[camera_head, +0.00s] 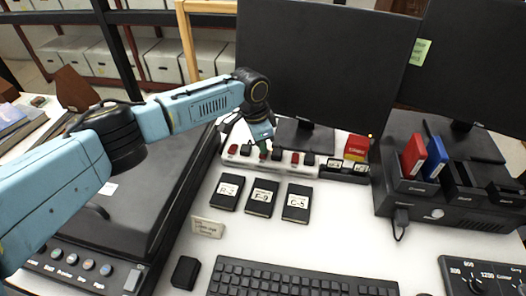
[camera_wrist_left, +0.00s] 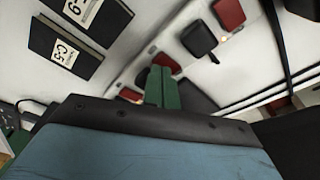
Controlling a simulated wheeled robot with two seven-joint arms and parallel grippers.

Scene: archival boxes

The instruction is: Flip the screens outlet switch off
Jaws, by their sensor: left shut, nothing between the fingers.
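The white outlet strip (camera_head: 284,169) lies on the desk in front of the large monitor. It carries red rocker switches (camera_head: 295,157) and black plugs (camera_head: 309,159) in a row; no outlet label is readable, so I cannot tell which switch is for the screens. My left gripper (camera_head: 263,150) is over the middle of the strip, its green fingertips pointing down. In the left wrist view its fingers (camera_wrist_left: 158,86) are closed together and empty, between a red switch (camera_wrist_left: 167,63) and a black plug (camera_wrist_left: 195,95). I cannot tell whether they touch the strip. My right gripper is out of view.
Black labelled cases (camera_head: 262,197) lie before the strip. A monitor (camera_head: 318,65) stands behind it. A flat black scanner (camera_head: 120,205) is at left, a keyboard (camera_head: 295,279) in front, and a black unit with red and blue cartridges (camera_head: 435,158) at right.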

